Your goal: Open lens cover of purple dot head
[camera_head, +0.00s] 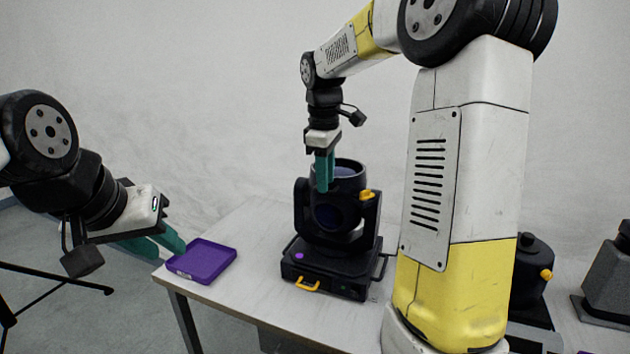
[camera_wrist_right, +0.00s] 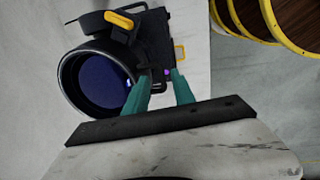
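The purple dot head (camera_head: 338,215) is a black moving-head light on the table, its lens end facing up. A purple dot (camera_head: 299,256) marks its base. In the right wrist view the round rim and dark blue lens face (camera_wrist_right: 102,82) show; I cannot tell a separate cover from the lens. A yellow tab (camera_head: 367,195) sticks out on its right side and also shows in the wrist view (camera_wrist_right: 119,19). My right gripper (camera_head: 322,188) points down beside the head's upper left; its teal fingers are apart, nothing seen between them.
A shallow purple tray (camera_head: 203,260) lies at the table's left edge, near my left gripper's fingertips. A yellow handle (camera_head: 307,285) sits on the base's front. Another black head (camera_head: 531,268) with a yellow tab stands at the right, partly behind my right arm.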

